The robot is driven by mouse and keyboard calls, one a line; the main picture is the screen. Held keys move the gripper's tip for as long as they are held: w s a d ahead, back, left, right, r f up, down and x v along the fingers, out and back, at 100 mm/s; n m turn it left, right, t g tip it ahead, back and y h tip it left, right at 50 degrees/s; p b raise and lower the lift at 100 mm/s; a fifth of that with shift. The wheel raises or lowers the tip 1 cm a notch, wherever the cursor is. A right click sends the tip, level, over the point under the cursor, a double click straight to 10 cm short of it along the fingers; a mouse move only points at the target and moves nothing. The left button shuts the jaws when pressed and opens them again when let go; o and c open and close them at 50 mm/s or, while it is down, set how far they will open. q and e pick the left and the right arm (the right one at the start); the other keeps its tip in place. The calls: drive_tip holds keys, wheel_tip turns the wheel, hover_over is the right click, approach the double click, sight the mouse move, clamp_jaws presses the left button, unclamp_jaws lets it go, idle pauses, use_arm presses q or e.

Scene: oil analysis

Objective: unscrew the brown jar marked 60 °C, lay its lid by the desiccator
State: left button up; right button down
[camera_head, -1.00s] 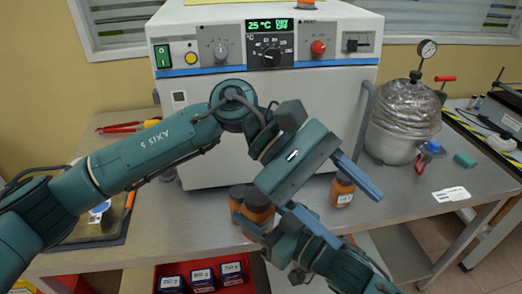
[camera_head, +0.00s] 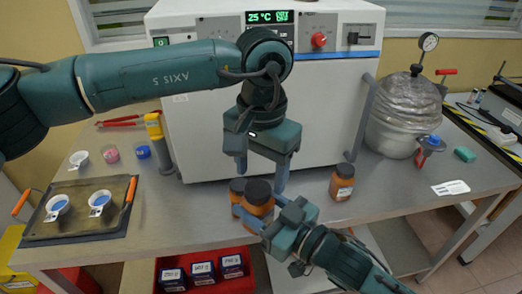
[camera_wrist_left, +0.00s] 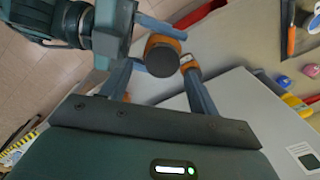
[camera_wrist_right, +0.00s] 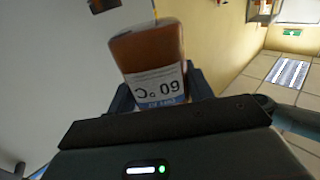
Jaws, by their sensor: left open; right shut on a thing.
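The brown jar marked 60 °C (camera_head: 259,204) has a dark lid (camera_head: 259,189) on it. Its label, upside down, shows in the right wrist view (camera_wrist_right: 158,88). My right gripper (camera_head: 253,213) is shut around the jar's body near the table's front edge. My left gripper (camera_head: 261,178) is open, pointing down above the jar. In the left wrist view its fingers stand on either side of the lid (camera_wrist_left: 162,59), with visible gaps. The desiccator (camera_head: 404,108), a silvery wrapped vessel with a gauge, stands at the right of the table.
A second brown jar (camera_head: 237,187) stands close behind the held one. A third (camera_head: 342,183) stands to the right. The oven (camera_head: 320,115) fills the back. A tray (camera_head: 80,232) with small dishes lies left. Table before the desiccator is mostly clear, with a white card (camera_head: 450,188).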

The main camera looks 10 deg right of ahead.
sight(258, 207)
use_arm(q)
drive_tip(key=shift+f, duration=1.4)
drive_tip(key=shift+c, duration=0.2)
